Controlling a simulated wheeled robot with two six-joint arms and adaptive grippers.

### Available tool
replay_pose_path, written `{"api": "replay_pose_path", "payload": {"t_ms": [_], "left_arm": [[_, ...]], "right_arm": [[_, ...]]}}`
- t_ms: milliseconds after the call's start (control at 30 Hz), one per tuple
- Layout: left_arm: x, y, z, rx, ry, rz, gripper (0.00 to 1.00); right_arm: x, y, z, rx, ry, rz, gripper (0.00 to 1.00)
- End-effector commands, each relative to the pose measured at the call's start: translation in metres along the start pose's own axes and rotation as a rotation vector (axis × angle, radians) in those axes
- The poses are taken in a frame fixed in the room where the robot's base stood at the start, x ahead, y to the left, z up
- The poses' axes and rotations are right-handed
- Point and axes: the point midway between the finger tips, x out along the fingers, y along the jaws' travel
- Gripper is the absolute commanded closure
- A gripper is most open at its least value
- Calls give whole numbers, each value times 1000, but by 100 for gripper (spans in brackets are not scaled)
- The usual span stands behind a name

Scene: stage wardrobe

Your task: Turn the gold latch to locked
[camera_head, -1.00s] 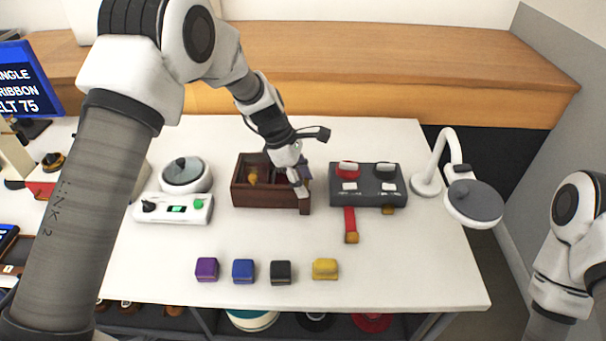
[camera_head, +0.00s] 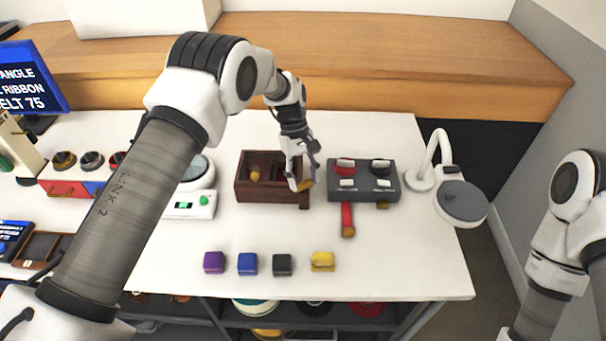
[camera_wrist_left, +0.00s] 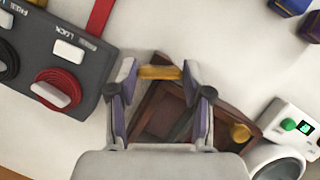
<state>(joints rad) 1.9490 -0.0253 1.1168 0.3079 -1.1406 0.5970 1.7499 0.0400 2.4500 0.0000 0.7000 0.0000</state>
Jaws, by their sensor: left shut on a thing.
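The gold latch (camera_head: 306,185) is a small gold bar at the right end of a brown compartment box (camera_head: 243,191). In the left wrist view the gold latch (camera_wrist_left: 160,73) lies between my fingertips, over the box's corner. My left gripper (camera_head: 302,182) reaches down there and is shut on it. The fingers partly hide how the latch joins the box, and its turn position is unclear. My right gripper is out of view; only part of that arm shows at the right edge.
A grey panel (camera_head: 362,194) with a red dial (camera_head: 345,165) and a black dial (camera_head: 380,166) stands close right of the box. A round-headed lamp (camera_head: 461,202) is farther right. Several coloured blocks, including a yellow one (camera_head: 323,262), line the front.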

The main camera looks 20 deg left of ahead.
Motion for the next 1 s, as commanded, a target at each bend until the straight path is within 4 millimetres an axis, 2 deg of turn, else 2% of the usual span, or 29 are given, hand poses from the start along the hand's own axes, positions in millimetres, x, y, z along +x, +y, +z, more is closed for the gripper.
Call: {"api": "replay_pose_path", "payload": {"t_ms": [200,500,1000], "left_arm": [[1,1,0,181,1,-76,85],[1,2,0,364,1,-151,85],[1,2,0,448,0,-186,85]], "right_arm": [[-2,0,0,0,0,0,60],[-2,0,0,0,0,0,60],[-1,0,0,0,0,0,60]]}}
